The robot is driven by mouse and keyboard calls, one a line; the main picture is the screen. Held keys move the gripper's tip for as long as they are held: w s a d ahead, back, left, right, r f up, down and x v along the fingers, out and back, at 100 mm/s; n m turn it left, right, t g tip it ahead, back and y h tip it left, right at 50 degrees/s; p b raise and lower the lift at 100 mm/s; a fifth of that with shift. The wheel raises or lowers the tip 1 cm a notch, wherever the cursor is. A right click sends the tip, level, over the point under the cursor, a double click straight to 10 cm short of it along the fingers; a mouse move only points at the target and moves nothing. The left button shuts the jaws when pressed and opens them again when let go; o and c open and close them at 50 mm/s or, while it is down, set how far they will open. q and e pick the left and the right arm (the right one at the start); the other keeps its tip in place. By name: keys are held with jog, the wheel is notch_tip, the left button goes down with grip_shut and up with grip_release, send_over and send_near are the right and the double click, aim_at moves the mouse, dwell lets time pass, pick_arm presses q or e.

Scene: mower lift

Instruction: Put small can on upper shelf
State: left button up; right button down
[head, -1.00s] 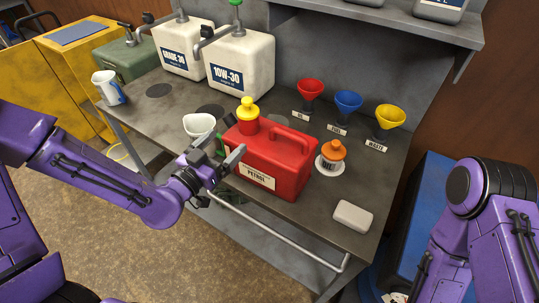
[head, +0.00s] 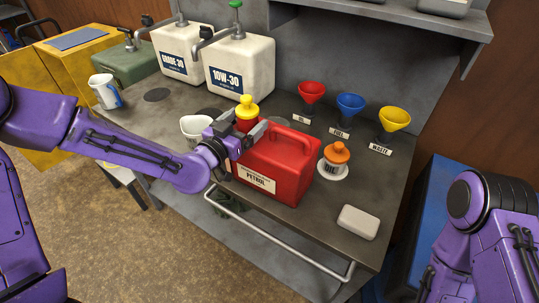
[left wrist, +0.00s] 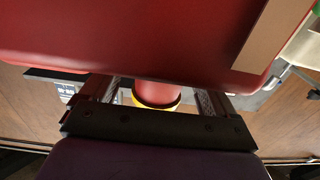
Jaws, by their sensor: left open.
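A red petrol can (head: 275,165) with a yellow-capped neck (head: 246,112) stands upright on the grey workbench (head: 310,228). My left gripper (head: 240,134) is open at the can's neck end, with a finger on either side of the neck in the head view. In the left wrist view the red can body (left wrist: 150,35) fills the top, and the red neck with its yellow ring (left wrist: 157,95) lies between the open fingers. I cannot tell whether they touch it. The upper shelf (head: 400,25) is at the top right. My right gripper is out of view.
Red (head: 311,92), blue (head: 350,104) and yellow (head: 393,119) funnels line the back. Two white oil jugs (head: 240,66) stand back left. A white block (head: 357,222) lies front right.

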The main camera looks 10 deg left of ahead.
pick_arm(q)
grip_shut()
jog(key=shift+w+r, duration=0.1)
jog(key=shift+r, duration=0.05)
